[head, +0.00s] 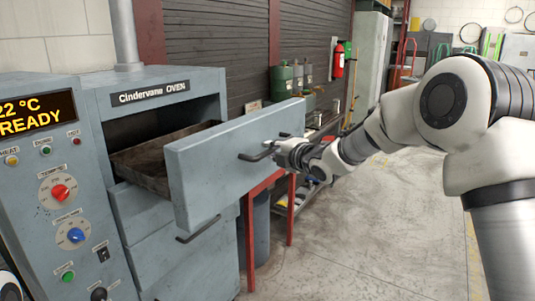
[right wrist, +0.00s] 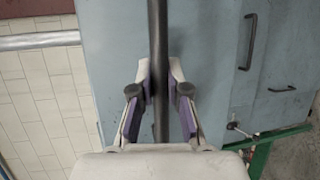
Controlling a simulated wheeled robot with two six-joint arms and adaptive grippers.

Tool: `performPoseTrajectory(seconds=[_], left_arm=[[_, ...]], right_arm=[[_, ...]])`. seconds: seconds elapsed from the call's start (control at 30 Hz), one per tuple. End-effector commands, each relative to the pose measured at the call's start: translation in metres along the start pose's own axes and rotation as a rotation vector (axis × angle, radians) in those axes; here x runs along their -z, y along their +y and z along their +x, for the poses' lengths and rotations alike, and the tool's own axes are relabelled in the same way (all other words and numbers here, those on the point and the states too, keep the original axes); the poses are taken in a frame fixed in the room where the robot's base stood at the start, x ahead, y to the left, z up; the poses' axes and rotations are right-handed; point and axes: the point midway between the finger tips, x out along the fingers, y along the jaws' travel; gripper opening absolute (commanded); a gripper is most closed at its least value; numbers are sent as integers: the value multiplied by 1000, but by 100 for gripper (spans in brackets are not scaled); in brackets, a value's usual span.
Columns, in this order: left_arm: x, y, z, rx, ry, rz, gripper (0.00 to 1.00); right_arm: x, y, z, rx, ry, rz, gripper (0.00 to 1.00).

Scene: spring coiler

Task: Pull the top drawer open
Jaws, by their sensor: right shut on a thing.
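The top drawer (head: 215,165) of the grey-blue oven (head: 155,85) is pulled well out, and its dark inner tray (head: 150,160) shows behind the front panel. My right gripper (head: 283,150) is at the drawer's dark bar handle (head: 258,155). In the right wrist view, the handle (right wrist: 159,50) runs between the two fingers of the right gripper (right wrist: 160,90), which are shut on it. The drawer front (right wrist: 110,50) fills the area behind them. My left gripper does not show.
Lower drawers with their own handles (head: 198,230) are shut below. A control panel (head: 55,180) with knobs stands at left. A red-legged bench (head: 292,205) stands beside the oven. The floor (head: 380,225) at right is clear.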

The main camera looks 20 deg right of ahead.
Motion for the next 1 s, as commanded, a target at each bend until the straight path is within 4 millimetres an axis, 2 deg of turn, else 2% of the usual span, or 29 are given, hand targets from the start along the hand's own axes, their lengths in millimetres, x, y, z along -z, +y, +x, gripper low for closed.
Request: performPoseTrajectory(seconds=[0.3,0.33,0.37,0.4,0.77,0.87,1.0], left_arm=[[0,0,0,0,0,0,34],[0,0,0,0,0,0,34],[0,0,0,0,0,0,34],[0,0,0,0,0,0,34],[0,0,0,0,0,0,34],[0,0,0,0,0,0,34],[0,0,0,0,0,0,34]], right_arm=[[0,0,0,1,0,1,0],[0,0,0,1,0,1,26],[0,0,0,1,0,1,36],[0,0,0,1,0,1,41],[0,0,-6,1,0,1,41],[-1,1,-21,0,-1,3,41],[-1,1,-56,-2,0,6,41]])
